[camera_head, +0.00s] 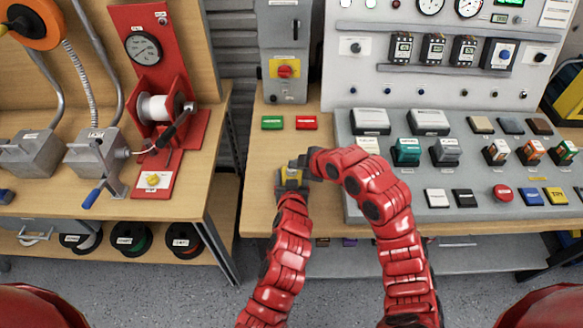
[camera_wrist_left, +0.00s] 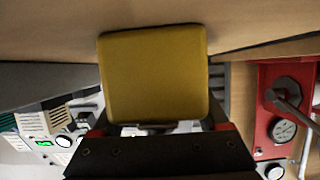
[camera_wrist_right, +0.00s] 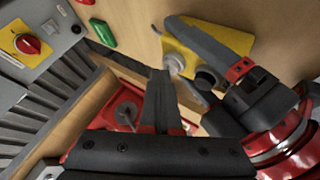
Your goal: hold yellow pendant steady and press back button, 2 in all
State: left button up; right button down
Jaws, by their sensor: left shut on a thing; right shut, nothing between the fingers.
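The yellow pendant (camera_head: 291,173) is above the front left part of the right-hand bench. My left gripper (camera_head: 291,184) is shut on it. In the left wrist view its plain yellow back (camera_wrist_left: 153,75) fills the middle. The right wrist view shows its yellow face (camera_wrist_right: 183,42), partly covered by a left gripper finger, with a pale round button (camera_wrist_right: 175,64) and a dark round button (camera_wrist_right: 207,78). My right gripper (camera_head: 304,164) is shut and empty. Its tips (camera_wrist_right: 160,88) are close beside the pendant's buttons; I cannot tell whether they touch.
A green label block (camera_head: 272,122) and a red label block (camera_head: 307,122) lie behind the pendant. A grey cabinet with a red knob (camera_head: 285,71) stands beyond. The sloped button panel (camera_head: 413,185) is close on the right. A gap separates the left bench (camera_head: 205,190).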

jog(key=shift+r, duration=0.65)
notch_tip(320, 180, up, 5)
dwell(0.4)
dwell(0.4)
pick_arm(q)
jog(key=o, duration=1.6)
jog(key=shift+c, duration=0.2)
